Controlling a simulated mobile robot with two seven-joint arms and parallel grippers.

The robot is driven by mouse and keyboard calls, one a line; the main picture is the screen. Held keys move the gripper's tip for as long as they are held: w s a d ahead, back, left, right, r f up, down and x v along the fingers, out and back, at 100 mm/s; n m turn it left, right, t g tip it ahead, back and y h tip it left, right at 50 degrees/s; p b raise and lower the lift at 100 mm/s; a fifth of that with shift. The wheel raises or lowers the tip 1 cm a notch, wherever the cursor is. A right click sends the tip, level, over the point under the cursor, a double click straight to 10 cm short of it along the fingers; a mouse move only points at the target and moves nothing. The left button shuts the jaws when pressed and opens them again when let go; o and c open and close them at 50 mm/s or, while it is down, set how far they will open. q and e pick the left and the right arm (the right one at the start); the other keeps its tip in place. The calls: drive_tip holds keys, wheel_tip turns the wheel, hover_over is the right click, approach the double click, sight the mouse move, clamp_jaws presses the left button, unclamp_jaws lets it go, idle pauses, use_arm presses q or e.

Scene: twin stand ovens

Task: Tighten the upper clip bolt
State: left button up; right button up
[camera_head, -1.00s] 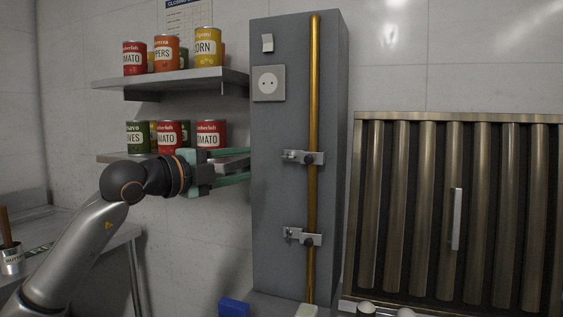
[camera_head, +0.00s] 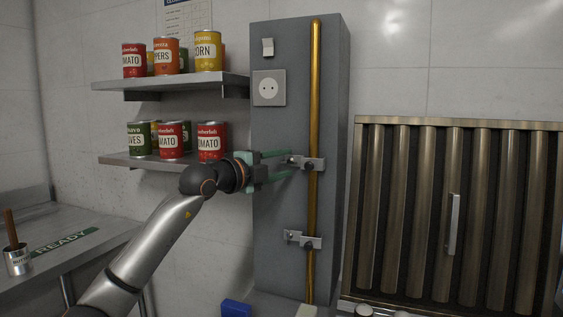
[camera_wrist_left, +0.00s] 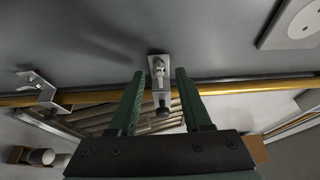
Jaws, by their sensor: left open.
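The upper clip (camera_head: 317,164) is a grey metal bracket around the brass pipe (camera_head: 315,95) on the grey column, with a dark round knob at its front. My left gripper (camera_head: 289,164) is open at the left end of this clip, one finger above it and one below. In the left wrist view the clip's bolt (camera_wrist_left: 158,67) sits between the tips of the two green fingers (camera_wrist_left: 160,73), with a gap on each side. The lower clip (camera_head: 302,240) is on the same pipe below. My right gripper is not in view.
A socket (camera_head: 269,88) and a switch (camera_head: 267,47) are on the column above. Shelves (camera_head: 170,85) with cans stand left, close to my left arm. A ribbed metal panel with a handle (camera_head: 454,224) is at right. A blue block (camera_head: 236,307) lies below.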

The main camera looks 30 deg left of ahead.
use_arm(q)
clamp_jaws()
idle(0.4)
